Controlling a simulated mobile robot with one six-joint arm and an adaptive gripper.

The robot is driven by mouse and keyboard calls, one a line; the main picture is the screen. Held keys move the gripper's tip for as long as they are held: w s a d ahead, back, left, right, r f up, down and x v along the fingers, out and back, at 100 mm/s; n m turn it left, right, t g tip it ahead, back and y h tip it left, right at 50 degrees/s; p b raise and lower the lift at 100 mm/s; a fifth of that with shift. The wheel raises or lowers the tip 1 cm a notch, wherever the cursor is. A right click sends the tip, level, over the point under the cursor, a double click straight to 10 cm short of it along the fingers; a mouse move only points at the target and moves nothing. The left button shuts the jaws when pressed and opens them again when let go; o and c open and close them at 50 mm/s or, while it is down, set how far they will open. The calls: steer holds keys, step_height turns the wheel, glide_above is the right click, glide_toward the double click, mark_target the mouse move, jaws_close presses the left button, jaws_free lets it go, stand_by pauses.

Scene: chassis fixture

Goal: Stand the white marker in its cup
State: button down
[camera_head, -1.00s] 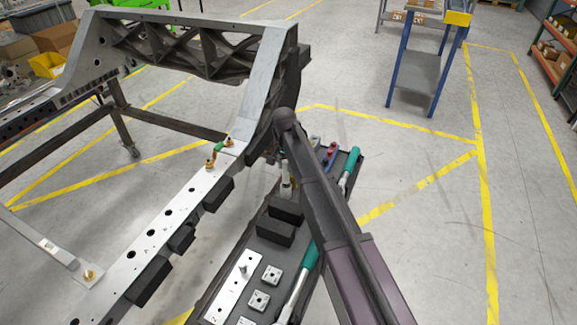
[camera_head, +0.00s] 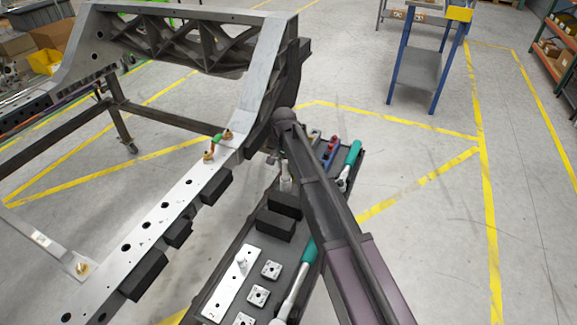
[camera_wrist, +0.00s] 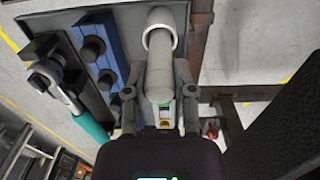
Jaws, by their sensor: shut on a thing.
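My gripper (camera_wrist: 159,91) is in the wrist view, with one finger on each side of the white marker (camera_wrist: 160,76), shut on it. The marker is a pale cylinder running away from the fingers toward a white ring-like rim, which looks like the cup (camera_wrist: 146,39). The marker overlaps this rim; I cannot tell how far it is inside. In the head view a small pale upright holder, apparently the cup (camera_head: 286,185), stands in the dark tray (camera_head: 226,262) beside my arm. My arm hides most of the gripper there.
A blue holder with dark round pieces (camera_wrist: 98,52) and a teal-handled ratchet (camera_wrist: 88,122) lie left of the gripper in the wrist view. Black blocks (camera_head: 276,224) sit in the tray. The metal chassis (camera_head: 150,235) stands close on the tray's left.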

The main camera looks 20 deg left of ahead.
steer(key=shift+f, duration=0.1)
steer(key=shift+c, duration=1.8)
jaws_free()
step_height(320, 180, up, 9)
steer(key=p, duration=0.9)
